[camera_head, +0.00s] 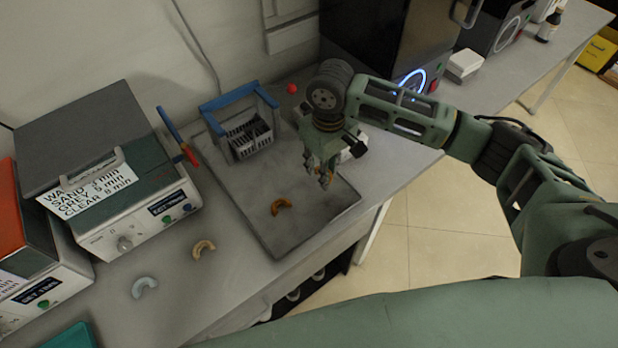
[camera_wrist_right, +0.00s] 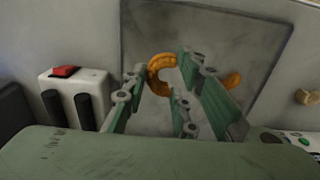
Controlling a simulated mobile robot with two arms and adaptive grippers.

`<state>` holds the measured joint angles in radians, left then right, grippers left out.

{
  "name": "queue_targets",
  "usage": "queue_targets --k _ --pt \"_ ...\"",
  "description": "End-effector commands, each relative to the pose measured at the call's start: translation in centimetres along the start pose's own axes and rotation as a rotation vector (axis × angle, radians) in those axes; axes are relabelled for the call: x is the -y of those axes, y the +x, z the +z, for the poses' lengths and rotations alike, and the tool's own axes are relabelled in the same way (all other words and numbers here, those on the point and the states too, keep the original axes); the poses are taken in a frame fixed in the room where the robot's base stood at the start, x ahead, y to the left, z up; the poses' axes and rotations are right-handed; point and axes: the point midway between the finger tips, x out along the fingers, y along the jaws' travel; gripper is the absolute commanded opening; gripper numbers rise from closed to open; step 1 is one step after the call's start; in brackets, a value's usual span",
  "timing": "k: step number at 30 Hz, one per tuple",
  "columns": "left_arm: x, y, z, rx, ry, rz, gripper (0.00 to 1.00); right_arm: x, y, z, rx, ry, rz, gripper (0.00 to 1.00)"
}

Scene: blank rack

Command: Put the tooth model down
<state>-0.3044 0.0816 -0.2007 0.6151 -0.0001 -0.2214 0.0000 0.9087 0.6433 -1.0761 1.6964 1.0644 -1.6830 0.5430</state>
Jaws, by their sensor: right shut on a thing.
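My right gripper (camera_head: 324,182) is over the right part of the grey tray (camera_head: 262,222) in the head view. It is shut on an orange tooth model (camera_wrist_right: 160,62), an arch seen between the fingers in the right wrist view; the fingers hide part of it. I cannot tell whether the held model touches the tray. A second orange tooth model (camera_head: 281,205) lies on the tray, left of the gripper; it also shows in the right wrist view (camera_wrist_right: 233,80), partly behind a finger. My left gripper is not in view.
A blue-handled basket (camera_head: 242,122) stands at the tray's back. A tan arch (camera_head: 203,248) and a pale arch (camera_head: 145,286) lie on the counter at left, before a labelled machine (camera_head: 125,238). A white device with a red button (camera_wrist_right: 66,72) stands beside the tray.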

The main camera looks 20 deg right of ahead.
Motion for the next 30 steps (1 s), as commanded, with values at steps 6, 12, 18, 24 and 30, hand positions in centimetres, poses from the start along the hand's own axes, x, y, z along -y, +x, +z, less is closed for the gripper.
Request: queue_targets --k 6,12,18,24,30 --pt "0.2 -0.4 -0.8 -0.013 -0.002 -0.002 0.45 2.0 1.8 -2.5 0.001 0.0 0.001 0.11" --pt "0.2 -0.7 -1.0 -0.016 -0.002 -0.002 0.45 2.2 3.6 -2.7 0.003 0.001 0.002 0.11" --pt "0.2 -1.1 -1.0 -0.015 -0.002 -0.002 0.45 2.2 6.0 -2.8 0.001 0.0 0.002 0.11" --pt "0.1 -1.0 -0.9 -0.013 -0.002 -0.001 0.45 2.2 6.1 -2.8 0.0 0.0 0.002 0.11" --pt "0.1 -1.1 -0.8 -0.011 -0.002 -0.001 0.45 2.2 6.4 -2.8 0.0 0.0 0.001 0.27"
